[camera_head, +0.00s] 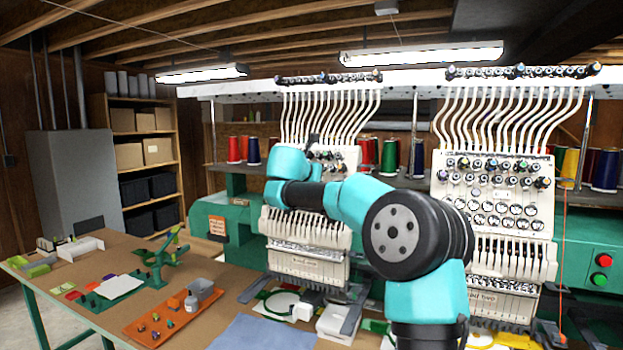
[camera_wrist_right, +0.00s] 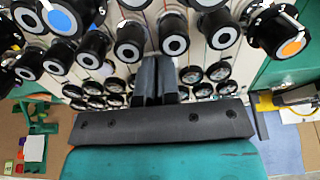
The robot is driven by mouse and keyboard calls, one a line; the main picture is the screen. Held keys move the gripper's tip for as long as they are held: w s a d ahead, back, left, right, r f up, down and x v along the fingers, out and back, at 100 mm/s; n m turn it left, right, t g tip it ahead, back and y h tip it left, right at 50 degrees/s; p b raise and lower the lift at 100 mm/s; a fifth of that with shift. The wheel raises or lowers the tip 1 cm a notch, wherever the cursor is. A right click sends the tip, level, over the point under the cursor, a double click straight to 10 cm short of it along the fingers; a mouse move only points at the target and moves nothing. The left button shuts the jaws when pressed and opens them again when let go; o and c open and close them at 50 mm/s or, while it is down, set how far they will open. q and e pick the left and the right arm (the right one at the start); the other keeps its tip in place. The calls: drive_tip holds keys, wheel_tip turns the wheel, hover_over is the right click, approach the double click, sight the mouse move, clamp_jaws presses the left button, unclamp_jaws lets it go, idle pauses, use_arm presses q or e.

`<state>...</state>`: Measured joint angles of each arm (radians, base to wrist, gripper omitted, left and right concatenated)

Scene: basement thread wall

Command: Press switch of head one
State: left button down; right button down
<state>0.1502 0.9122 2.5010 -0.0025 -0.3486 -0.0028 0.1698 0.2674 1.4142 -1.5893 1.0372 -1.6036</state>
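Embroidery head one (camera_head: 302,262) is the white head in the middle of the head view, with tubes above and a knob panel (camera_head: 347,158). My right arm crosses in front and hides much of that panel. My right gripper (camera_head: 313,140) is at the upper part of head one; it is small and dark there. In the right wrist view the gripper (camera_wrist_right: 157,62) has its two dark fingers together, with nothing seen between them, pointing at rows of black knobs (camera_wrist_right: 130,42). I cannot tell whether the fingertips touch the panel or which part is the switch. My left gripper is not in view.
Head two (camera_head: 490,220) stands to the right, with red (camera_head: 604,260) and green (camera_head: 599,279) buttons on the green housing beyond. Thread cones (camera_head: 389,157) stand behind the heads. The table (camera_head: 110,262) at left holds an orange tray (camera_head: 160,322), a grey bottle and a green stand.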

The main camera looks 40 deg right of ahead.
drive_tip(key=shift+s+d, duration=0.25)
drive_tip(key=shift+s+a+r, duration=0.15)
drive_tip(key=shift+s+a, duration=0.1)
drive_tip(key=shift+a, duration=0.1)
drive_tip(key=v, duration=1.3)
drive_tip(key=shift+w+a, duration=0.25)
drive_tip(key=shift+a, duration=0.05)
drive_tip(key=shift+r, duration=0.1)
drive_tip(key=shift+s+d+r+n+t+y, duration=0.15)
drive_tip(key=shift+s+n+t+y, duration=0.35)
drive_tip(key=shift+t, duration=0.5)
drive_tip(key=x, duration=1.4)
